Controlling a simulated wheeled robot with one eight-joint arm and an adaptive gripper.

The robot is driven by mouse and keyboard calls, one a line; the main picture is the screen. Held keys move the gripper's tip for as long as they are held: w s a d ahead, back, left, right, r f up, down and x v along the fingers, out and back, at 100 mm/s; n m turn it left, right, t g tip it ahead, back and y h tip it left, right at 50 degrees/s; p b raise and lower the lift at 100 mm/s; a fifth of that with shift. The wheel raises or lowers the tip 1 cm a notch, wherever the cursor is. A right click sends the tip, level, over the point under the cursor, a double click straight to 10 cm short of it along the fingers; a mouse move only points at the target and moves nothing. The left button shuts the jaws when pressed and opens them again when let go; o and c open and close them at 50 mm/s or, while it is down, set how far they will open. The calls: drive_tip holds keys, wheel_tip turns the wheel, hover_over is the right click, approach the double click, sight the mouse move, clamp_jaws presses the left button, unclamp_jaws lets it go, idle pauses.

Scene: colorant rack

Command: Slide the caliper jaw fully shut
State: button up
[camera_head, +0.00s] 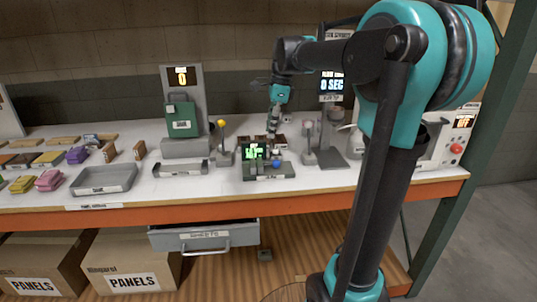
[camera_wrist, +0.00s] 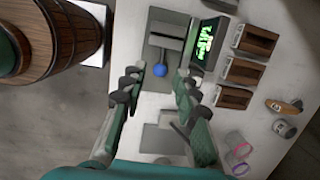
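The caliper (camera_head: 268,174) is a dark grey device on the bench, with a green lit display (camera_head: 256,151) and a blue ball knob (camera_head: 277,164). In the wrist view its body (camera_wrist: 158,52) lies at the top, with the display (camera_wrist: 204,43) to the right and the blue knob (camera_wrist: 160,70) below a pale crossbar. My gripper (camera_wrist: 160,78) is open and empty. Its two fingers appear on either side of the knob, with no visible contact. In the head view my gripper (camera_head: 273,128) is above and behind the caliper. The jaw gap is too small to read.
A yellow-knobbed stand (camera_head: 222,140) and a grey tray (camera_head: 104,179) are left of the caliper, and another knobbed stand (camera_head: 308,140) is to its right. Brown boxes (camera_wrist: 248,70) sit right of the display. A drawer (camera_head: 205,236) is open below the bench.

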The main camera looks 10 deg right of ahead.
sight(267, 165)
wheel_tip(267, 165, up, 4)
drive_tip(key=s+a+t+h, duration=0.1)
drive_tip(key=s+h, duration=0.1)
drive_tip(key=w+f, duration=0.1)
drive_tip(key=f, duration=0.4)
drive_tip(key=w+f, duration=0.1)
drive_tip(key=f, duration=0.5)
drive_tip(key=w+f, duration=0.1)
drive_tip(key=f, duration=0.5)
drive_tip(key=shift+w+a+f, duration=0.1)
drive_tip(key=shift+w, duration=0.2)
clamp_jaws()
